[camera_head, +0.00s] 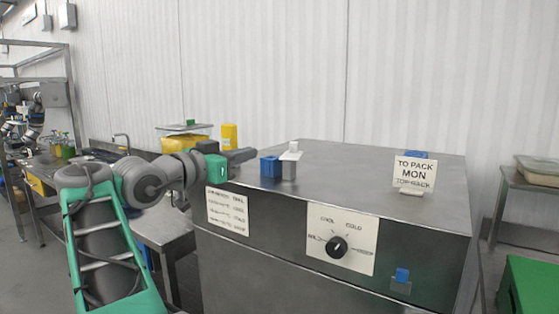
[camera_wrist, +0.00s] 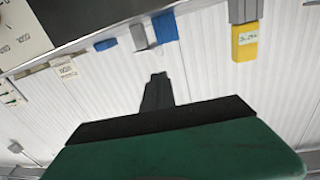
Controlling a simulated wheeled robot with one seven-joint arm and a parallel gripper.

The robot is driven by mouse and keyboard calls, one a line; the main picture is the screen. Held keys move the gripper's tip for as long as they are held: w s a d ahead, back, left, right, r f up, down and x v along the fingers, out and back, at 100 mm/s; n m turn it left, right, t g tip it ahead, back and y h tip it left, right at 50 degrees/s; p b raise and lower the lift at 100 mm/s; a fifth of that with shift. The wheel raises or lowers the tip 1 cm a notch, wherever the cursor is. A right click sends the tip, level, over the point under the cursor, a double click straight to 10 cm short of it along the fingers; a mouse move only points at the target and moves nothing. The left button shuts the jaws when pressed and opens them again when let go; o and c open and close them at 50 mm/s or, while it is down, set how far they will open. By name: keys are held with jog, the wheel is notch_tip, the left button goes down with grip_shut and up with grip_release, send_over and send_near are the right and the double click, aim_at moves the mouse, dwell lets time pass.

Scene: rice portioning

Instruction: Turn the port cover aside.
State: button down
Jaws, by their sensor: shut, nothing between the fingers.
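My gripper (camera_head: 254,155) is shut and empty. It points right, close to the left of a blue block (camera_head: 270,167) on the steel cabinet's top; I cannot tell whether they touch. Beside that block stands a grey post (camera_head: 289,170) with a white top. In the wrist view my closed fingers (camera_wrist: 157,82) are apart from the blue block (camera_wrist: 165,27) and the grey post (camera_wrist: 139,37). A blue tab (camera_head: 402,274) sits on a small steel plate on the cabinet's front, low right. I cannot tell for certain which piece is the port cover.
The steel cabinet (camera_head: 370,178) carries a dial (camera_head: 336,247) on its front and a "TO PACK MON" sign (camera_head: 414,172) on top. A yellow container (camera_head: 229,135) stands behind my gripper. A green box (camera_head: 530,288) is at lower right. The cabinet top's middle is clear.

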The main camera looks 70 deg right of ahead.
aim_at(291, 146)
jog(key=shift+n, duration=0.3)
jog(key=x, duration=0.4)
jog(key=p+x, duration=0.1)
jog(key=x, duration=0.4)
jog(key=f+p+x, duration=0.1)
jog(key=x, duration=0.4)
jog(key=shift+d, duration=0.15)
jog(key=shift+g+y, duration=0.3)
jog(key=shift+g, duration=0.1)
